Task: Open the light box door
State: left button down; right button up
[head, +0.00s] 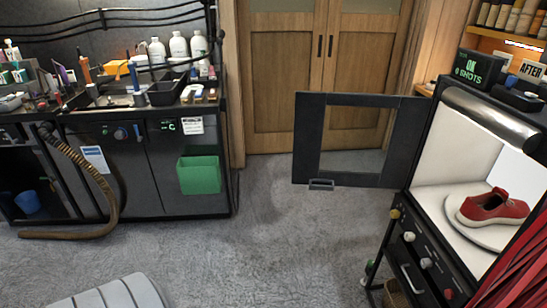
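The light box (410,255) stands at the right, with a white lit interior. Its door (309,140), a dark frame around a clear pane, is swung wide open to the left of the box. A small grey handle (321,185) sits at the door's lower edge. A red sneaker (493,208) with a white sole rests on a round white turntable (460,222) inside. Neither of my grippers shows in the head view.
A dark workbench (190,205) with bottles and tools runs along the left, with a green bin (199,175) on its front. A brown hose (95,175) hangs to the floor. Wooden double doors (285,85) stand behind. The grey floor (270,240) between is clear.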

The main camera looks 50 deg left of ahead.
aim_at(412, 112)
jog(key=u, duration=2.65)
jog(key=i, duration=3.6)
jog(key=z, duration=5.15)
